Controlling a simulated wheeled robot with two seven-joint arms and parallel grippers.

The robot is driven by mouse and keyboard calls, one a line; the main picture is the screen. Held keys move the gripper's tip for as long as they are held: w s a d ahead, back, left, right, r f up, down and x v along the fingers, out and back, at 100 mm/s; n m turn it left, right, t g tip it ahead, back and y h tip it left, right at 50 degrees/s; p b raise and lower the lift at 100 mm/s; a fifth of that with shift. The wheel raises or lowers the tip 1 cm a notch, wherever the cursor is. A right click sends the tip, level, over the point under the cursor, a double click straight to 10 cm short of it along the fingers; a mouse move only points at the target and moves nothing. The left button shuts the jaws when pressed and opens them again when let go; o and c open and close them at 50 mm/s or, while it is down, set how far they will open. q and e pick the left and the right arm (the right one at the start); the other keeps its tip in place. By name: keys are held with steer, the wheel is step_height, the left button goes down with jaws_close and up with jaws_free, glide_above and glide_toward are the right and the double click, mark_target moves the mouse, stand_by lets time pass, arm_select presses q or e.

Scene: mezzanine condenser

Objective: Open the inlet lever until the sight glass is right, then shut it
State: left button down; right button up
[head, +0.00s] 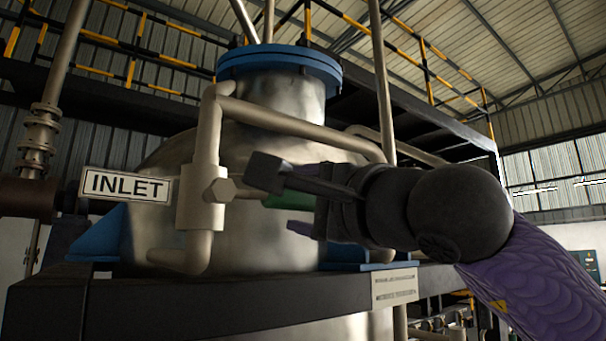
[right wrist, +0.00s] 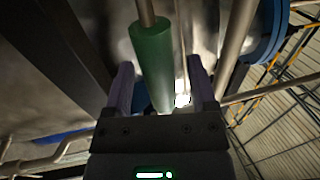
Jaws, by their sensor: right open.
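The white INLET sign (head: 127,186) hangs left of a beige valve body (head: 203,202) on the pipe. The inlet lever runs about level to the right from the valve's hex boss (head: 222,190), and its green grip (head: 277,202) is partly hidden by my right gripper (head: 284,199). In the right wrist view the green grip (right wrist: 152,65) lies between the two spread fingers of my right gripper (right wrist: 160,64), with a visible gap at the right finger. Whether it touches the left finger is unclear. I cannot make out the sight glass. My left gripper is out of view.
A large steel vessel (head: 250,235) with a blue top flange (head: 280,60) stands behind the valve. A dark beam (head: 180,295) crosses in front below. Pipes rise close around the lever, one (head: 382,80) right of the flange. Yellow-black railings are behind.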

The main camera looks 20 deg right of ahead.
steer(key=shift+w+a, duration=0.1)
steer(key=shift+w, duration=0.15)
jaws_close()
stand_by(1.3)
